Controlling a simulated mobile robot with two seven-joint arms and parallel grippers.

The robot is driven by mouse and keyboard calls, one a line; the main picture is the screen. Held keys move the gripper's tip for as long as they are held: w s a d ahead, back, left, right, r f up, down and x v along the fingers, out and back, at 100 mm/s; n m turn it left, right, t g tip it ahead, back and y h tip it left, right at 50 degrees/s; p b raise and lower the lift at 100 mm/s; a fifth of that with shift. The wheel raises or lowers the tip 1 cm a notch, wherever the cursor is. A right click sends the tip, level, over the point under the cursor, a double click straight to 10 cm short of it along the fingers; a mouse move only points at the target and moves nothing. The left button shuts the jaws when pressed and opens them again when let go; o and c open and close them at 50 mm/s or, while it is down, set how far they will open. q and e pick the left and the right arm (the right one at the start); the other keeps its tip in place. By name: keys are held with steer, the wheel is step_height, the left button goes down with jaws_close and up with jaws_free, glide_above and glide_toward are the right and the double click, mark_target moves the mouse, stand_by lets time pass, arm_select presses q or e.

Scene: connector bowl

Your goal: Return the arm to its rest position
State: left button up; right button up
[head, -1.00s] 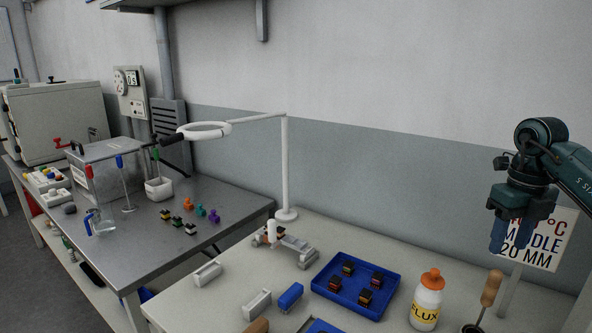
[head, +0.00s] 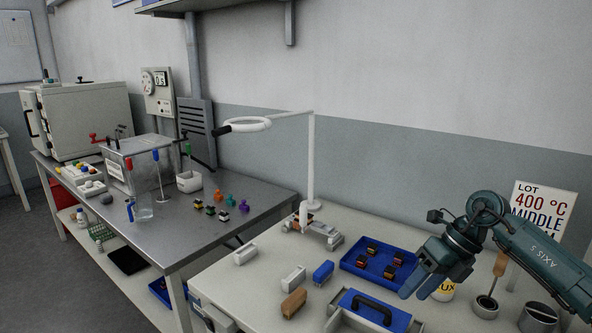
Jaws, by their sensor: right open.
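My right gripper (head: 427,284) is in the head view at the right, at the end of my teal arm (head: 535,255). It is open, with nothing visible between its fingers. It points down and to the left, above the bench beside the blue tray (head: 345,262) of dark connectors. It partly hides the flux bottle (head: 444,291). How high it is above the bench I cannot tell. My left gripper is not in view.
A blue-lidded box with a black handle (head: 372,308) stands at the front. A tan block (head: 293,303), a blue block (head: 323,272) and a white ring lamp (head: 248,125) are to the left. A wooden-handled tool (head: 500,263) and a sign (head: 540,207) are at the right.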

steer(key=s+a+f+m+t+y, duration=0.1)
steer(key=s+a+m+t+y, duration=0.25)
steer(key=a+y, duration=0.45)
steer(key=s+a+f+m+t+y, duration=0.15)
steer(key=s+a+m+y, duration=0.3)
steer(key=a, duration=0.85)
steer(key=s+d+f+m+t+h, duration=0.1)
steer(key=s+d+f+m+h, duration=0.2)
steer(key=m, duration=0.6)
steer(key=s+d+f+m+t+h, duration=0.2)
steer(key=s+d+f+m+h, duration=0.1)
steer(key=s+f+m+h, duration=0.4)
steer(key=s+d+f+m+t+h, duration=0.2)
steer(key=s+f+m+h, duration=0.3)
steer(key=f+m, duration=0.5)
steer(key=d+m, duration=0.1)
steer(key=m, duration=0.1)
steer(key=shift+f+m, duration=0.25)
steer(key=shift+m, duration=0.15)
steer(key=shift+w, duration=0.1)
steer(key=shift+c, duration=1)
steer(key=shift+d, duration=0.1)
